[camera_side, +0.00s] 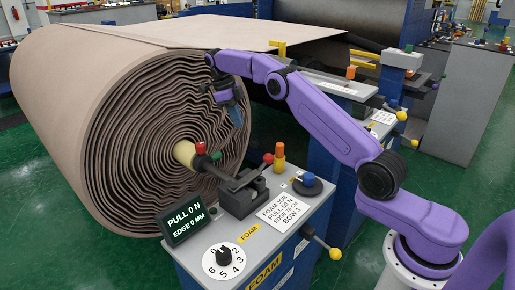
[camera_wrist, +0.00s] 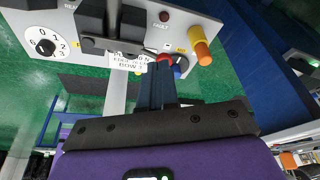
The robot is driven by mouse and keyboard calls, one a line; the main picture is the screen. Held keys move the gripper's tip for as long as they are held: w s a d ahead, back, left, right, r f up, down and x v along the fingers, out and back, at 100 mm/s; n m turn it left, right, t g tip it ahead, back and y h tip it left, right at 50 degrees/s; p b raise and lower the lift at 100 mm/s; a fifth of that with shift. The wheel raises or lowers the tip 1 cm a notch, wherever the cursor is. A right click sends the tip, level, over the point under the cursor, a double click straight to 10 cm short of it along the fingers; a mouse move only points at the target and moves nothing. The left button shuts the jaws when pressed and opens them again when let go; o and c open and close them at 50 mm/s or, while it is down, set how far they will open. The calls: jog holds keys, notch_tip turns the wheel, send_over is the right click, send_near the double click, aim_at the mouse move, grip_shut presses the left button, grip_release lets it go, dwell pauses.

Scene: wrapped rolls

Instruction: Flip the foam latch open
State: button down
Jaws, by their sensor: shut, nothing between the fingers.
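A red-balled lever (camera_side: 268,158) rises by the block. My gripper (camera_side: 237,122) hangs above and behind the block, apart from it, in front of the roll's end. In the wrist view my gripper (camera_wrist: 161,70) is shut and empty, its fingers pointing toward the stand top. The dark block (camera_wrist: 125,22) shows there near the top edge, partly cut off.
The huge foam roll (camera_side: 80,120) fills the left. The stand carries a display (camera_side: 188,225) reading PULL 0 N, a numbered dial (camera_side: 223,257), an orange-topped post (camera_side: 279,156), a blue knob (camera_side: 308,180) and a white job card (camera_side: 278,207). Green floor lies around.

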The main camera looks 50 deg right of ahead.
jog(key=shift+f, duration=0.15)
jog(key=s+d+f, duration=0.3)
jog(key=s+f, duration=0.3)
jog(key=f, duration=0.4)
dwell(0.5)
jog(key=shift+s+d, duration=0.1)
jog(key=shift+s, duration=0.15)
